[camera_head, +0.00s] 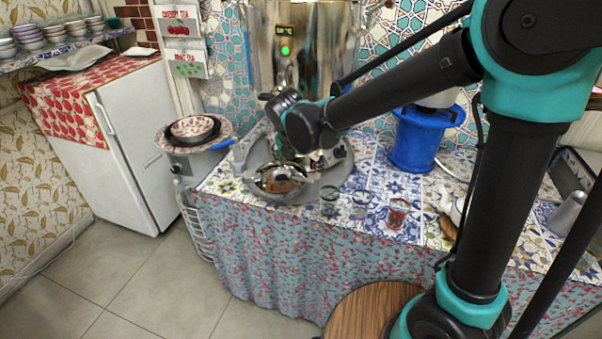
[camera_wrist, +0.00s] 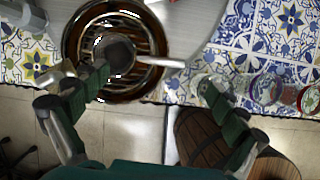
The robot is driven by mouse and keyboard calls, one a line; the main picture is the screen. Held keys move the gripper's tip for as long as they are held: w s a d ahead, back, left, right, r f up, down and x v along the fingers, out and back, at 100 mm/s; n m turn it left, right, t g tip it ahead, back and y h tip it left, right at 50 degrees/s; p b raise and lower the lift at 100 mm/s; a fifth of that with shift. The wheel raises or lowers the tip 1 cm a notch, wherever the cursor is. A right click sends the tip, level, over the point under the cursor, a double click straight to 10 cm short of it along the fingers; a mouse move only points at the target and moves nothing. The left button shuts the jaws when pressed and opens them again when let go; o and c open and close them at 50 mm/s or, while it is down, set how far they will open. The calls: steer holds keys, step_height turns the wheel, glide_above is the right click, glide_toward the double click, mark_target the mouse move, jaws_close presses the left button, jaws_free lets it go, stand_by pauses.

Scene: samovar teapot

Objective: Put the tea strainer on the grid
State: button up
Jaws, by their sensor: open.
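The tea strainer (camera_wrist: 117,50) shows as a dark round cup in the wrist view, with a light handle pointing right. It appears over the slatted round grid (camera_wrist: 151,30), which has a shiny brown rim; I cannot tell whether they touch. In the head view a shiny copper-brown round piece, apparently the grid (camera_head: 281,180), sits in the grey basin. My gripper (camera_wrist: 156,84) is open, its fingers wide apart with nothing between them. The left fingertip overlaps the strainer's lower-left edge in the picture; contact is unclear. In the head view my arm mostly hides the gripper (camera_head: 322,158).
A large shiny samovar (camera_head: 312,45) stands behind the basin. Several small glasses (camera_head: 397,214) stand on the tiled counter (camera_head: 372,178) to the right, near its front edge. A blue stand (camera_head: 418,140) is further back. A wooden round stool (camera_head: 365,303) is in front.

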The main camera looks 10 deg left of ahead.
steer(key=v, duration=0.6)
steer(key=w+d+f+m, duration=0.1)
steer(key=d+f+m, duration=0.2)
steer(key=d+m, duration=0.65)
steer(key=d+f+m, duration=0.3)
steer(key=d+m, duration=0.3)
steer(key=d, duration=0.7)
steer(key=s+d+f+m, duration=0.3)
steer(key=s+d+m, duration=0.2)
steer(key=d+m, duration=0.2)
steer(key=s+d+f+m, duration=0.4)
steer(key=d+m, duration=0.4)
steer(key=m, duration=0.3)
steer(key=shift+s+m, duration=0.35)
steer(key=shift+s, duration=0.15)
